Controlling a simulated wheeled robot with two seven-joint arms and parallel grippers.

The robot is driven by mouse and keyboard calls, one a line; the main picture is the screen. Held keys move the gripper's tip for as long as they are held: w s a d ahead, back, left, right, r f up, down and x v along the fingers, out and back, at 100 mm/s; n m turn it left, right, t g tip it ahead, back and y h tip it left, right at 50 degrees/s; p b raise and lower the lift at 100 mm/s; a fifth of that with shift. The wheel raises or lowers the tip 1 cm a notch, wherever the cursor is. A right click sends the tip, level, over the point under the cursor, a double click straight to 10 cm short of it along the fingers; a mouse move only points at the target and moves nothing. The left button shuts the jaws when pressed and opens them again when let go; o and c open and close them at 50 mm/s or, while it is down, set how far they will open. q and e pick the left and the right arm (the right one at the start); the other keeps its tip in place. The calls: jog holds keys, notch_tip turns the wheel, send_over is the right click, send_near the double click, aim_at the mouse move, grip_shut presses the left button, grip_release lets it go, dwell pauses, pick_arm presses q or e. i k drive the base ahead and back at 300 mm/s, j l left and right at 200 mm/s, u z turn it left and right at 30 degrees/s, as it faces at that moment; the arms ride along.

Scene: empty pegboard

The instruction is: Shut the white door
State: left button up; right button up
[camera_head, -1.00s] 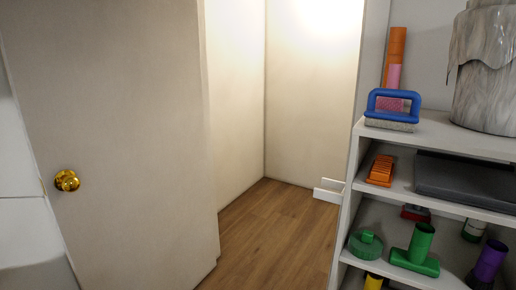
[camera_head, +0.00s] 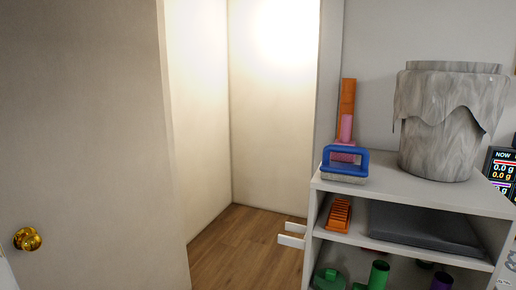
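The white door (camera_head: 85,140) fills the left side of the head view and stands open, swung toward me. Its round brass knob (camera_head: 28,239) is low at the left. To the right of the door's free-looking vertical edge is the open doorway, with pale walls (camera_head: 275,120) and a wooden floor (camera_head: 235,245) beyond. The door's bottom edge is out of the picture. Neither of my grippers is in view, and nothing is seen touching the door or knob.
A white shelf unit (camera_head: 410,195) stands right of the doorway. It holds a blue-handled brush (camera_head: 345,163), a grey draped bucket-like vessel (camera_head: 440,120), an orange item (camera_head: 339,215), a dark flat case (camera_head: 425,225) and green pieces (camera_head: 378,273). A small white strip (camera_head: 291,240) juts beside it.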

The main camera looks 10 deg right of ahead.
aim_at(85, 166)
jog(key=i+j+u, duration=0.3)
jog(key=u, duration=0.15)
jog(key=i+j+u, duration=0.15)
jog(key=i+u, duration=0.8)
jog(key=i+l, duration=0.25)
jog(key=i, duration=0.1)
